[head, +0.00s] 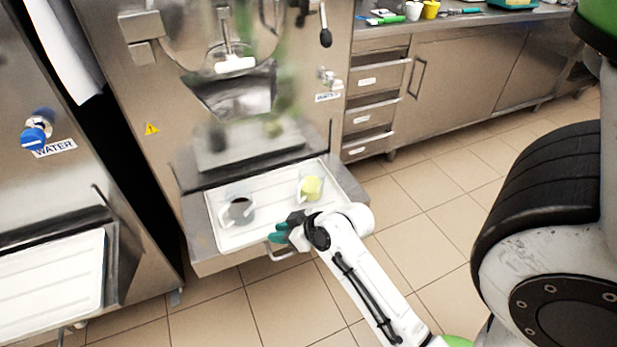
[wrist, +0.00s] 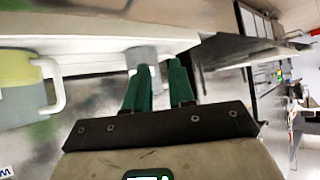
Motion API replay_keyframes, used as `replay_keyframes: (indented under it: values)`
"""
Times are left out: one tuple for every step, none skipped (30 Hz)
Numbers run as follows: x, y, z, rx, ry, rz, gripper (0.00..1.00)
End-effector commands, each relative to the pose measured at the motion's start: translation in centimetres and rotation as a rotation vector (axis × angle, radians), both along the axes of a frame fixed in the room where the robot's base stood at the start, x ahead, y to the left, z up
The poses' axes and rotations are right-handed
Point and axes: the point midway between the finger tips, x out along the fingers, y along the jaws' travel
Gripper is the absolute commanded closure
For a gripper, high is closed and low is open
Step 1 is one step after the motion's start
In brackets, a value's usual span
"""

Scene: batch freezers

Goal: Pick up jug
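A second jug with yellow-green contents (head: 312,188) stands on the tray's right. My gripper (head: 277,232) is at the tray's front edge, between the two jugs, and touches neither. In the wrist view, my gripper's green fingers (wrist: 160,66) are apart with nothing between them. The dark jug (wrist: 143,56) shows just beyond the left fingertip, partly hidden by it. The yellow-green jug (wrist: 18,75), with its white handle, is at the left edge.
The freezer front (head: 165,100) rises behind the tray. Another freezer with a white tray (head: 50,270) is at left. A steel counter with drawers (head: 368,115) stands at back right. Tiled floor is clear at right.

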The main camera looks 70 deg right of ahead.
Motion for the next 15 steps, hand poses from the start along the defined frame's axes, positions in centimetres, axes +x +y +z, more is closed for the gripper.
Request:
replay_keyframes:
  values:
    - [-1.4,-2.8,-0.1,-0.018,-0.049,-0.064,0.76]
    - [-2.1,-4.2,-0.1,-0.033,-0.081,-0.096,0.76]
    - [-3.1,-5.9,0.0,-0.053,-0.118,-0.138,0.76]
    - [-3.9,-7.0,0.0,-0.068,-0.143,-0.167,0.76]
    - [-4.6,-8.0,0.1,-0.081,-0.163,-0.194,0.76]
    - [-5.5,-9.1,0.2,-0.099,-0.186,-0.226,0.76]
    - [-6.0,-9.8,0.2,-0.110,-0.200,-0.246,0.76]
    - [-6.4,-10.3,0.3,-0.119,-0.211,-0.261,0.76]
    - [-6.9,-10.9,0.3,-0.127,-0.220,-0.278,0.76]
    - [-7.0,-11.2,0.2,-0.132,-0.226,-0.286,0.76]
    - [-7.0,-11.4,0.2,-0.136,-0.231,-0.291,0.76]
    - [-6.7,-11.7,0.1,-0.138,-0.233,-0.294,0.76]
    - [-6.4,-11.9,-0.1,-0.138,-0.235,-0.295,0.76]
    - [-6.0,-12.0,-0.2,-0.138,-0.236,-0.293,0.76]
    - [-5.4,-12.3,-0.5,-0.138,-0.234,-0.292,0.76]
